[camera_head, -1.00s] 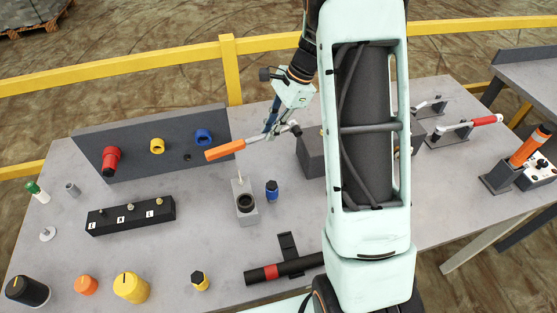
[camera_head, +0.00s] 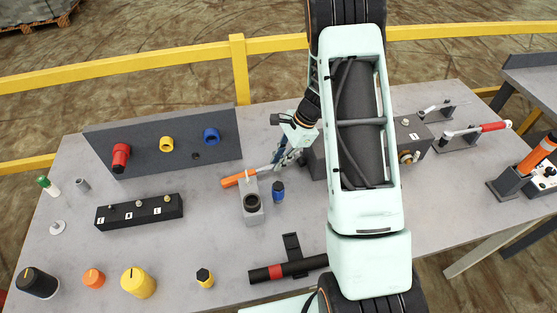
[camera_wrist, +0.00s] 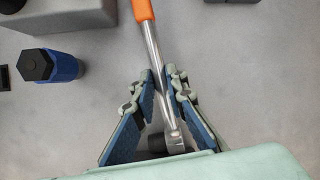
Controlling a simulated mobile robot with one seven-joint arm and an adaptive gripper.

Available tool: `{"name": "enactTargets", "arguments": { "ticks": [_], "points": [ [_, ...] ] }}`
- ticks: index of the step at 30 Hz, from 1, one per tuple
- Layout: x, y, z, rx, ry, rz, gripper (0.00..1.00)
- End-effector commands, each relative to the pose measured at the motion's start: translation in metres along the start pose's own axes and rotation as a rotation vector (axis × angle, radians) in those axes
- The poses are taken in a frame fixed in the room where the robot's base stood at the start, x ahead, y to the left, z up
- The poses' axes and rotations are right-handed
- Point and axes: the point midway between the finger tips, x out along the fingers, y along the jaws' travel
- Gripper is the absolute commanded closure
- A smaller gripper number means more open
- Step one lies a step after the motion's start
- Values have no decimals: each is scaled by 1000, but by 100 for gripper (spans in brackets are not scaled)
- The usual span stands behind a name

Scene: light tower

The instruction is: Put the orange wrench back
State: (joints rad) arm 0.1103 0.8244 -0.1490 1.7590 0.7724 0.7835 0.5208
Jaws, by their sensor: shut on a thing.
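The orange wrench has an orange handle (camera_head: 238,179) and a bare metal shaft. My gripper (camera_head: 279,161) is shut on its metal part. In the head view the handle points left, just behind the grey block with a round hole (camera_head: 252,204). In the wrist view the shaft (camera_wrist: 153,48) runs between the two blue-padded fingers (camera_wrist: 162,78), with the handle (camera_wrist: 143,9) cut off by the top edge. The wrench's metal head lies between the fingers near the palm. I cannot tell whether the wrench touches the table or block.
A blue bottle-like part with a dark cap (camera_head: 278,191) stands close in front of my gripper. A dark panel with coloured knobs (camera_head: 215,167) stands behind left. A black block with switches (camera_head: 140,213) lies left. My arm hides part of the table's right middle.

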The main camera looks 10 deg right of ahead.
Motion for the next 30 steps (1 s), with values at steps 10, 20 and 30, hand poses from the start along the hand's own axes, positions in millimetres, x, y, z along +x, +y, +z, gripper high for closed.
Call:
{"name": "enactTargets", "arguments": {
  "ticks": [10, 20, 30],
  "points": [
    [3, 0, -1, 0, 0, 1, 79],
    [3, 1, -1, 0, -1, 1, 70],
    [-27, -1, -1, -1, 1, -4, 70]
  ]
}}
